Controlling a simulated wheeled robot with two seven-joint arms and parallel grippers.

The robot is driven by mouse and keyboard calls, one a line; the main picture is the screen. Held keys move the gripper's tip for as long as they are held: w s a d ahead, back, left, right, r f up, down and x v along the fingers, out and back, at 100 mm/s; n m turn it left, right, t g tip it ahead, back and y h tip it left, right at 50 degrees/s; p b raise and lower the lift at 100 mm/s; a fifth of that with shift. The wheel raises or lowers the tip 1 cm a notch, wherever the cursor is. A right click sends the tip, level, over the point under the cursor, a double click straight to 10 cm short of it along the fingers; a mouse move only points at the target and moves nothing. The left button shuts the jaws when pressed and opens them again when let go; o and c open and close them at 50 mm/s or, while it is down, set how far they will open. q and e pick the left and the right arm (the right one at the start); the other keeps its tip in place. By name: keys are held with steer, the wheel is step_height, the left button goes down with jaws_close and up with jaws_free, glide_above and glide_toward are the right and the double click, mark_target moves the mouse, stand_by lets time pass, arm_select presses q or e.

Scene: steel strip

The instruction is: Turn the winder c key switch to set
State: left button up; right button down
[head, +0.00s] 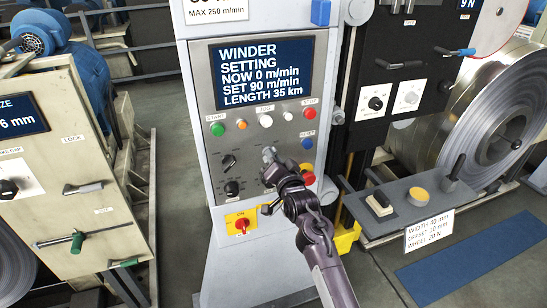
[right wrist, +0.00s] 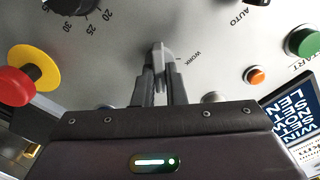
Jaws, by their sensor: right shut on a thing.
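The winder panel (head: 205,130) is a light grey cabinet front with a lit screen (head: 262,73) reading "WINDER SETTING". My right gripper (head: 269,160) reaches it from below right and covers part of the panel's middle. In the right wrist view, its two fingers (right wrist: 160,85) are shut on a small grey key (right wrist: 161,54) standing out from the panel, with a "WORK" label beside it. The "SET" label and the key's lock face are hidden or too small to read, so its exact setting cannot be told. My left gripper is not in view.
Close around the gripper are a black selector knob (head: 229,161), a black dial (head: 231,188), a red stop button (right wrist: 14,87) on yellow and a yellow plate with a red switch (head: 242,225). Start (head: 217,129) and stop (head: 309,112) buttons sit above. A steel coil (head: 480,120) stands at right.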

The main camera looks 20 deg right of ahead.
steer(key=shift+m, duration=0.4)
steer(key=c, duration=1.5)
jaws_free()
steer(key=s+b, duration=0.1)
steer(key=s, duration=0.6)
steer(key=shift+s+d+b, duration=0.1)
steer(key=shift+s+b, duration=0.25)
steer(key=shift+s, duration=0.05)
